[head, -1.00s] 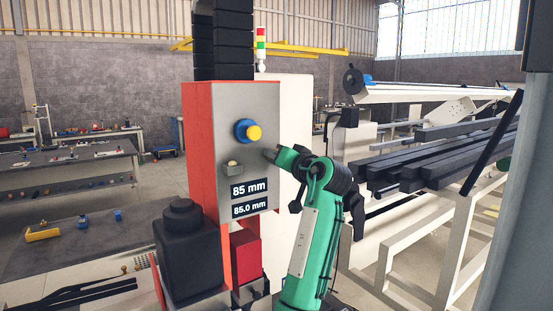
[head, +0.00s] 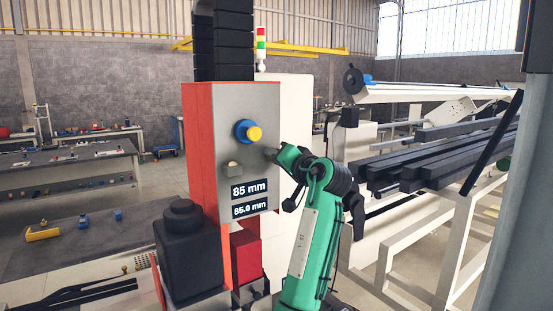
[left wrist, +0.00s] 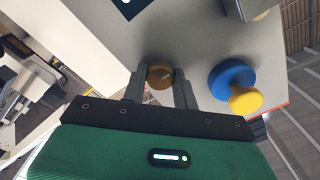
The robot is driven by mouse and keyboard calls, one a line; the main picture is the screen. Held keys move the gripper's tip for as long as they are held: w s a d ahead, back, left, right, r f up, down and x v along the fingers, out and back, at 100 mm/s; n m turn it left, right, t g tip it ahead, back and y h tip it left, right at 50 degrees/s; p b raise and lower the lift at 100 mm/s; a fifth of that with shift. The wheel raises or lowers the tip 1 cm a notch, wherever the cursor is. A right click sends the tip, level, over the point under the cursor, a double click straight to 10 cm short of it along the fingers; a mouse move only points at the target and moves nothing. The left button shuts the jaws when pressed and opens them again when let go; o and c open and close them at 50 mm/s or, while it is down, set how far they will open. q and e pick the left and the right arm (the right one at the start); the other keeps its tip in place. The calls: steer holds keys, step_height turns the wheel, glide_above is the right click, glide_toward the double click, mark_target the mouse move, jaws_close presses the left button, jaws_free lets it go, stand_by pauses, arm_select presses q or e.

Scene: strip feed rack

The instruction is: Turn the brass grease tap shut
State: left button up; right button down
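The brass grease tap (left wrist: 160,75) is a round brass knob on the grey panel face, with a small light mark on it. In the left wrist view it sits between the two fingers of my left gripper (left wrist: 160,84), which appear to touch it on both sides. In the head view my left gripper (head: 273,155) is at the right part of the panel and hides the tap. My right gripper is not in view.
A blue and yellow knob (head: 248,132) stands out from the panel (head: 228,110) close by, up and left of my gripper. A grey block with a pale knob (head: 232,168) and displays (head: 251,190) lie below it. Dark bars (head: 430,160) lie on a rack at right.

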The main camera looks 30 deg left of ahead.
arm_select(q)
steer(key=o, duration=0.4)
steer(key=shift+o, duration=0.2)
steer(key=b+v, duration=0.6)
steer(key=v, duration=0.8)
steer(key=shift+w+a+f, duration=0.1)
steer(key=shift+f, duration=0.05)
